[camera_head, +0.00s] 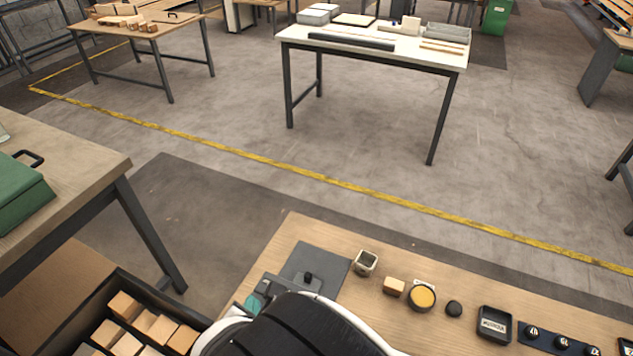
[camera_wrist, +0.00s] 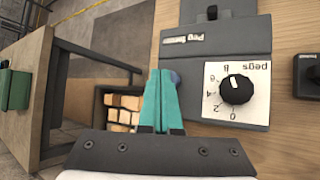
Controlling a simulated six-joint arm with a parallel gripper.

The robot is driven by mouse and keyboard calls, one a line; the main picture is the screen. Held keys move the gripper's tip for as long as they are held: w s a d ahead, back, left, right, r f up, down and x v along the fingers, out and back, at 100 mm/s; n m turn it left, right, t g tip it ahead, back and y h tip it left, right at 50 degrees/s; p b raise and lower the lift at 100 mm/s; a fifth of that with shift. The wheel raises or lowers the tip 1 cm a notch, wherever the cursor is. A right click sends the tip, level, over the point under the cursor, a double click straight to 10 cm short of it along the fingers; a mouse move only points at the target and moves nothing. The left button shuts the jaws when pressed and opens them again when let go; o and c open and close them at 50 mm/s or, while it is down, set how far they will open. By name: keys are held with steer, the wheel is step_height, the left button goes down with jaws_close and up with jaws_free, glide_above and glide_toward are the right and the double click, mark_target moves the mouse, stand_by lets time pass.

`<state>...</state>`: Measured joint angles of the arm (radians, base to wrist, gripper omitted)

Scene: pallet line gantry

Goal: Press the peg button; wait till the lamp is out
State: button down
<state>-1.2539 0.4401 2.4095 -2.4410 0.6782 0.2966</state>
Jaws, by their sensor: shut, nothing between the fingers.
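The peg unit is a dark grey box (camera_wrist: 215,45) with a "Peg" label, on the wooden bench; in the head view it (camera_head: 318,262) is partly behind my arm. A bluish round button (camera_wrist: 176,78) on it shows only in part, behind my fingertips. My gripper (camera_wrist: 162,73) has teal fingers, shut and empty, with their tips at the button; I cannot tell whether they touch or press it. Right of them is a black dial (camera_wrist: 236,90) on a white "pegs" scale, its mark near the 8. A black knob (camera_wrist: 212,14) is at the far end. I cannot make out a lit lamp.
A dark bin (camera_head: 70,338) of wooden blocks stands left of the bench. Along the bench lie a small metal cup (camera_head: 366,262), a wooden block (camera_head: 394,287), a yellow-topped round item (camera_head: 422,298), a black knob (camera_head: 454,308) and a black tray (camera_head: 494,324). Another table (camera_head: 95,165) is at left.

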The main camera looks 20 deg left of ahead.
steer(key=shift+f, duration=0.4)
stand_by(0.3)
steer(key=shift+r, duration=0.95)
step_height(320, 180, up, 5)
stand_by(0.3)
stand_by(0.5)
